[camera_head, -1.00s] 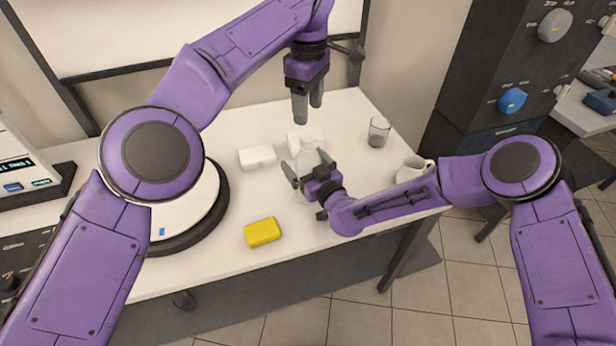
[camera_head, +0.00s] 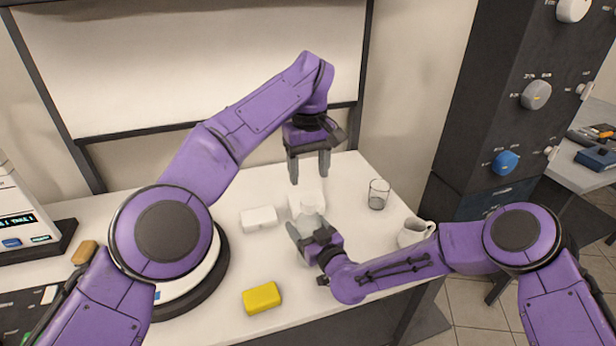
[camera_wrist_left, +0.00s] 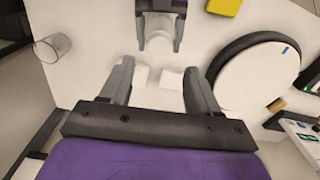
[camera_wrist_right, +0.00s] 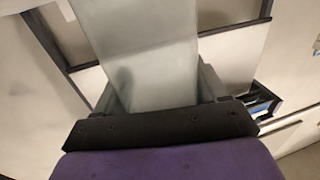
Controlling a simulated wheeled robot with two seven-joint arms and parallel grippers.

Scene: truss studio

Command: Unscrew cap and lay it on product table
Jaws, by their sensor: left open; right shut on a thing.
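A pale translucent bottle (camera_head: 304,232) stands on the white table (camera_head: 345,245), with a pale top (camera_head: 311,204) that looks like its cap. My right gripper (camera_head: 308,240) is shut around the bottle's body from the right. In the right wrist view the bottle (camera_wrist_right: 150,50) fills the space between the fingers. My left gripper (camera_head: 309,172) is open and empty, fingers down, above and behind the bottle's top. In the left wrist view the bottle (camera_wrist_left: 158,27) lies beyond the open left fingers (camera_wrist_left: 158,85). The cap's seam is too small to make out.
Two small white boxes, one at left (camera_head: 259,218) and one behind the bottle (camera_head: 296,203), are close by. A yellow block (camera_head: 262,298) lies in front. A glass (camera_head: 378,194) and white mug (camera_head: 415,232) stand right. A round dark-rimmed device (camera_head: 222,265) is left.

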